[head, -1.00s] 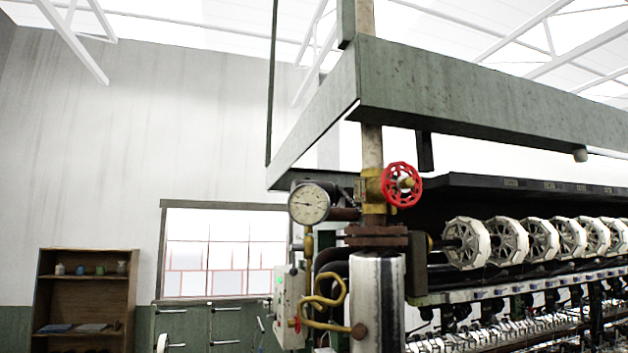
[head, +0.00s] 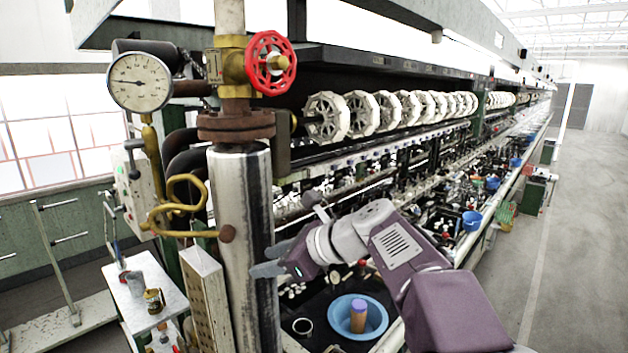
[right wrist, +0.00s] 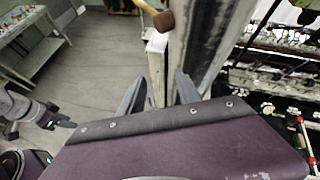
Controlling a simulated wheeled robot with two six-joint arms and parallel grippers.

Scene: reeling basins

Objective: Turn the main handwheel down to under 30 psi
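The red main handwheel (head: 271,64) sits on a brass valve (head: 231,66) on the upright pipe, high in the head view. The round white pressure gauge (head: 140,82) is left of it. Its needle points left and slightly up; the numbers are too small to read. My right gripper (head: 262,260) is well below the handwheel, beside the pale pipe (head: 240,210). In the right wrist view its two fingers (right wrist: 158,90) are spread with nothing held, and the pipe lies beyond them. My left gripper (right wrist: 62,124) shows small at the left there; its opening is unclear.
Curved brass tubing (head: 185,190) and a grey control box (head: 135,190) stand left of the pipe. White reels (head: 328,117) run along the machine to the right. A blue basin (head: 355,318) lies below my right arm. The aisle (head: 570,220) at right is clear.

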